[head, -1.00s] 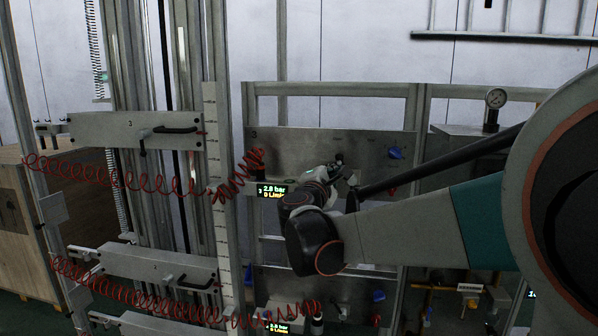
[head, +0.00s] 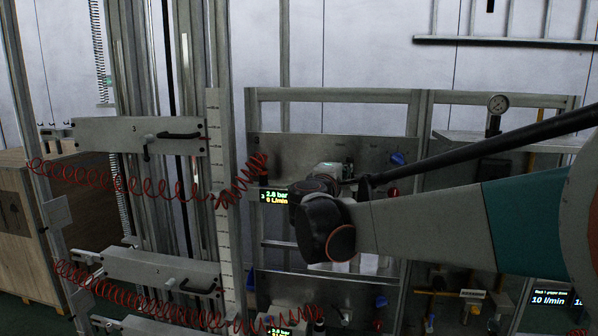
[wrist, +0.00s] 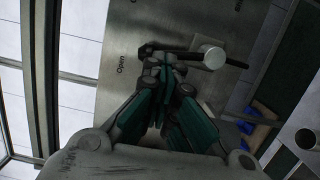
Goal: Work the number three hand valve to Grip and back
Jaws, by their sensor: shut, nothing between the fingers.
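The panel of unit three (head: 290,153) is a grey metal plate in the head view, with a lit display (head: 274,197) reading 2.8 bar and 0 L/min. In the wrist view the hand valve (wrist: 213,56) shows as a pale round hub with a dark lever (wrist: 185,54) lying across the picture. The word Open is printed on the plate left of the lever. Other lettering at the top is cut off. My gripper (wrist: 166,62) is shut and empty, its fingertips right at the lever's left part. I cannot tell if they touch it. In the head view my arm hides the valve.
A blue knob (head: 397,158) and a red knob (head: 392,192) sit on the panel right of my gripper. Red coiled hoses (head: 130,180) hang at the left. A second display (head: 284,331) sits below.

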